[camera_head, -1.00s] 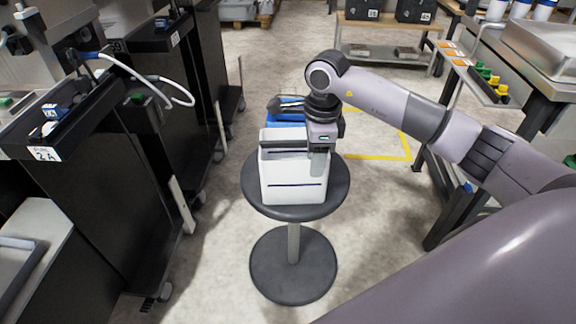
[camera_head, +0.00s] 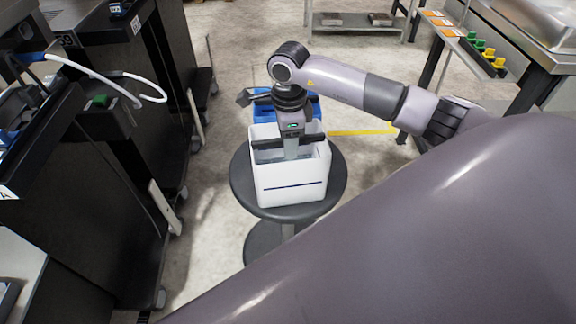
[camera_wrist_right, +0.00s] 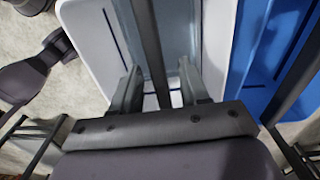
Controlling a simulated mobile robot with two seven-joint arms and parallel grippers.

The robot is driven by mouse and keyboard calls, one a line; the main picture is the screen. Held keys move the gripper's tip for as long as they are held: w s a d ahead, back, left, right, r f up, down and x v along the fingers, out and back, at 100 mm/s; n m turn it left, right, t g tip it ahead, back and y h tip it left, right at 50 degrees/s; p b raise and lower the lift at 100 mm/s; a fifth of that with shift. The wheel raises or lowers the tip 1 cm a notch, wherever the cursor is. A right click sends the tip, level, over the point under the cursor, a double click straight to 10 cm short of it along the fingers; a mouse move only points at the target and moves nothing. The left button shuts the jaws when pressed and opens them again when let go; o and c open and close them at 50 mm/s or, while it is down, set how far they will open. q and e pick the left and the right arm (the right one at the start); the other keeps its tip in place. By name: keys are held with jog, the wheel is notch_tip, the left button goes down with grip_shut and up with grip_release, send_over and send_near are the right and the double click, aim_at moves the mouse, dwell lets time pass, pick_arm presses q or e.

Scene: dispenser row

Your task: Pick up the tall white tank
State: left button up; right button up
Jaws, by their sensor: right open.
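The tall white tank (camera_head: 290,190) stands upright on a round dark stool in the head view, open at the top, with a dark line across its front. A dark bar (camera_head: 270,143) spans its top. My right gripper (camera_head: 291,152) points down into the tank's top, partly hidden by its own wrist. In the right wrist view its two fingers (camera_wrist_right: 160,70) are apart, one on each side of the dark bar (camera_wrist_right: 150,45). White tank walls (camera_wrist_right: 90,40) show beyond them. I cannot tell whether the fingers touch the bar. My left gripper is not in view.
A blue container (camera_head: 263,112) stands right behind the tank, also beside it in the wrist view (camera_wrist_right: 255,50). The stool top (camera_head: 240,180) has little free room. Black dispenser cabinets (camera_head: 90,170) line the left. A metal bench (camera_head: 530,75) stands at right.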

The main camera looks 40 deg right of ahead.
notch_tip(320, 180, down, 2)
jog(key=shift+f, duration=0.1)
grip_shut()
dwell(1.4)
jog(key=shift+w+r, duration=0.15)
jog(key=shift+r, duration=0.1)
